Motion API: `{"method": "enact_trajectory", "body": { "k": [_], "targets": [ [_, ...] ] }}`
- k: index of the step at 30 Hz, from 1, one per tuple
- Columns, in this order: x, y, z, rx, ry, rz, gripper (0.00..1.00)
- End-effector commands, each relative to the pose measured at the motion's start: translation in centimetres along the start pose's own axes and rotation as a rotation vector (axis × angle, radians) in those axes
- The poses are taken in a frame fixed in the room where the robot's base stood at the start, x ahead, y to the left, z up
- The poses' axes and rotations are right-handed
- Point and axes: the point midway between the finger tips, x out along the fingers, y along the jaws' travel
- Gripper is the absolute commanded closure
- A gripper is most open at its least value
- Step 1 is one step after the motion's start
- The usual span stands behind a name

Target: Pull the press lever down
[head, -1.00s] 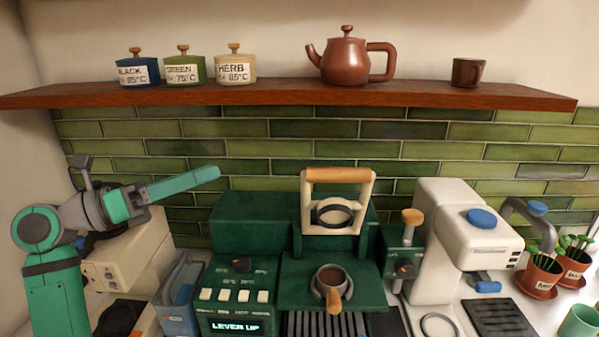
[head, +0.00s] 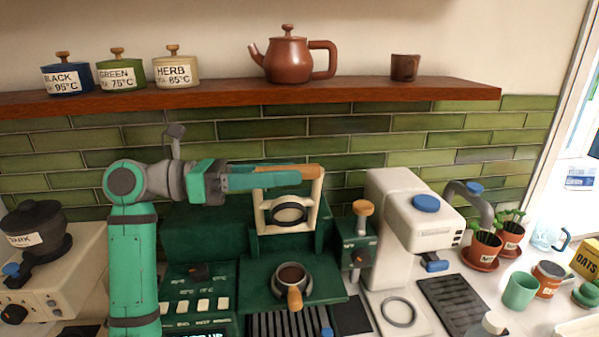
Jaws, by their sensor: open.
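The press lever (head: 318,190) is a cream frame with a wooden crossbar (head: 308,171), raised upright above the dark green press machine (head: 199,228). My gripper (head: 284,178) reaches in from the left, its green fingers overlapping the left part of the crossbar. The jaws are open. I cannot tell whether the fingers touch the bar or stand just in front of it. Below the lever, a round cup with a wooden handle (head: 292,281) sits on the green front ledge. The machine's display is mostly cut off at the bottom edge.
A wooden shelf (head: 440,91) with canisters, a brown teapot (head: 288,60) and a cup runs above. A white machine (head: 395,215) stands right of the press, potted plants (head: 482,250) farther right.

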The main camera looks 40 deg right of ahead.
Motion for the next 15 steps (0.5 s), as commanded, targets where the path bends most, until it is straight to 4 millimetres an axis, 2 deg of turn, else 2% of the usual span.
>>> {"method": "enact_trajectory", "body": {
  "k": [6,15],
  "targets": [
    [2.7,0.0,0.0,0.000,-0.001,-0.001,0.60],
    [3.6,0.0,0.0,-0.001,-0.001,0.001,0.60]
  ]
}}
